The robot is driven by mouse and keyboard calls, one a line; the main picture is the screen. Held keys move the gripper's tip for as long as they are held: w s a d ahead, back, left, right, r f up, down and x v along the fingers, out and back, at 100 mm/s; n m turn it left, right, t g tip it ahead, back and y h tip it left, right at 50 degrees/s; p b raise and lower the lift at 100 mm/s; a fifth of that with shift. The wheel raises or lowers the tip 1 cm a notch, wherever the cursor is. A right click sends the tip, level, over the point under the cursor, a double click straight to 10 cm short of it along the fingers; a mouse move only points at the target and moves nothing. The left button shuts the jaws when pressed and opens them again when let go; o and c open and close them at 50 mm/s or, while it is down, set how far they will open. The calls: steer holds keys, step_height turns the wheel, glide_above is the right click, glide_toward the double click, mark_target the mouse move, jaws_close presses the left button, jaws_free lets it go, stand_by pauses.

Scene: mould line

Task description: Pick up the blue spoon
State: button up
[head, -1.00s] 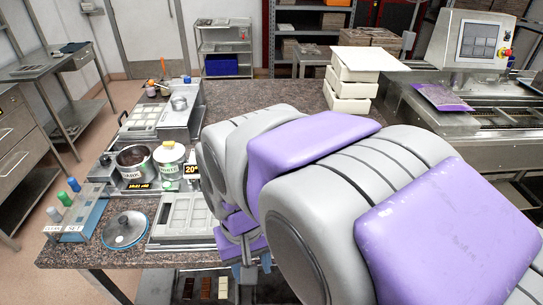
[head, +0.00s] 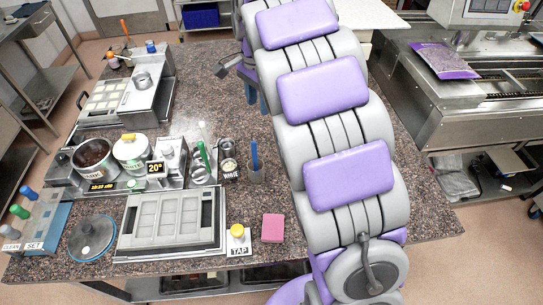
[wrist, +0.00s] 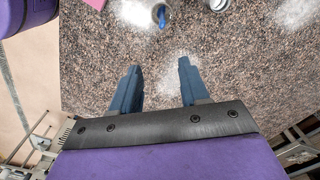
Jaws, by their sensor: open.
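The blue spoon (head: 254,155) stands upright in a small container on the speckled counter, in the middle of the head view. Its blue part also shows in the wrist view (wrist: 162,18), at the top edge, inside a round container. My gripper (wrist: 155,75) is open and empty, with its two dark blue fingers pointing over the bare counter. The spoon lies beyond the fingertips, apart from them. In the head view the fingers (head: 256,98) show small beside my arm, farther back than the spoon. The lower part of the spoon is hidden in its container.
A small cup with white contents (head: 229,166) stands left of the spoon. A pink sponge (head: 273,228), a yellow-topped tap bottle (head: 238,235) and a grey mould tray (head: 172,218) lie nearer. Pots (head: 93,160) stand farther left. The counter behind the spoon is clear.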

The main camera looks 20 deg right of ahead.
steer(key=b, duration=0.2)
glide_above(255, 147)
steer(key=a, duration=0.1)
step_height(255, 147, down, 9)
step_height(255, 147, down, 8)
steer(key=b, duration=0.3)
steer(key=shift+w+a+f, duration=0.2)
steer(key=shift+w+f, duration=0.05)
steer(key=shift+w, duration=0.15)
steer(key=shift+d+r, duration=0.1)
steer(key=shift+d, duration=1)
steer(key=shift+c, duration=1.9)
steer(key=shift+a, duration=1)
jaws_close()
steer(key=shift+d, duration=0.7)
